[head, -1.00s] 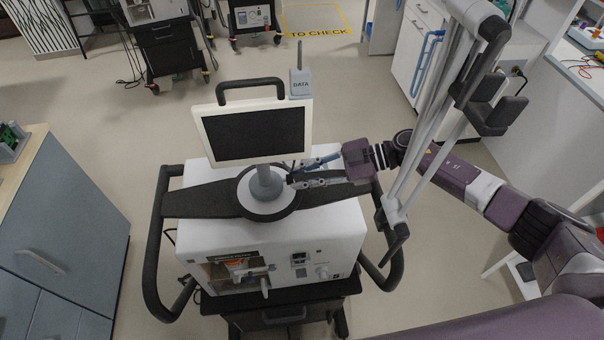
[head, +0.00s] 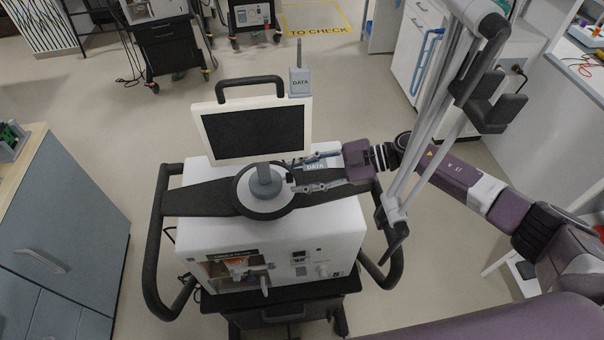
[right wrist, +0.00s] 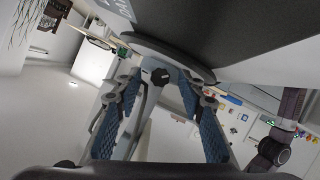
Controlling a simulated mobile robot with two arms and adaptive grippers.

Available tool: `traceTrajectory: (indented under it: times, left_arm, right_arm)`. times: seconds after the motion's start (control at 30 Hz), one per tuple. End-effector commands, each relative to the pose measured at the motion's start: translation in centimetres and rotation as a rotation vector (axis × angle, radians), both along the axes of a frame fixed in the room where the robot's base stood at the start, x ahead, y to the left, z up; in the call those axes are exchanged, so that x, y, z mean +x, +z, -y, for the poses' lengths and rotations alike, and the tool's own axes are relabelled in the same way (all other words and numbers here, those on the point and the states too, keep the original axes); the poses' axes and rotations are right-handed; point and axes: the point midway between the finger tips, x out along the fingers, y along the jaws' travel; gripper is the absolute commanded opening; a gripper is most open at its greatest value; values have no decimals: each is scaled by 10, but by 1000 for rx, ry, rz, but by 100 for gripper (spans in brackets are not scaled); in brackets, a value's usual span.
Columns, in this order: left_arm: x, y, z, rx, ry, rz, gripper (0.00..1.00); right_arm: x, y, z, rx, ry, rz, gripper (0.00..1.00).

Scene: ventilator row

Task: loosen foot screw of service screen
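The service screen (head: 254,133) stands upright on the ventilator (head: 215,230), with a black handle on top. Its round grey foot (head: 266,203) sits on a dark ring. The foot screw appears to be the small black knob (right wrist: 160,76) in the right wrist view, seen between and beyond my fingertips; in the head view it is mostly hidden. My right gripper (head: 294,176) reaches in from the right, beside the foot. Its two blue-padded fingers (right wrist: 160,92) are spread on either side of the knob's line, with a visible gap and nothing held. My left gripper is not in view.
A grey DATA box (head: 300,83) with an antenna stands behind the screen's upper right corner. Black side rails (head: 151,250) flank the ventilator. A grey pole stand (head: 425,130) rises close to my right arm. A cabinet (head: 75,235) stands left; floor between is clear.

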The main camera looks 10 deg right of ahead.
Motion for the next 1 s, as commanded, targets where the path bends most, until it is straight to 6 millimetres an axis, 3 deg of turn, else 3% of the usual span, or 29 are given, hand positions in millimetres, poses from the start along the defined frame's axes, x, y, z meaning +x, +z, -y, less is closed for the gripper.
traceTrajectory:
  times: [0.27,0.7,1.0]
  left_arm:
    - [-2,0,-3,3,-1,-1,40]
    - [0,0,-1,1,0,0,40]
    - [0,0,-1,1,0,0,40]
  right_arm:
    - [-1,2,9,-2,-2,0,36]
    - [-14,32,88,-2,-2,0,36]
    - [-18,42,111,0,0,-1,36]
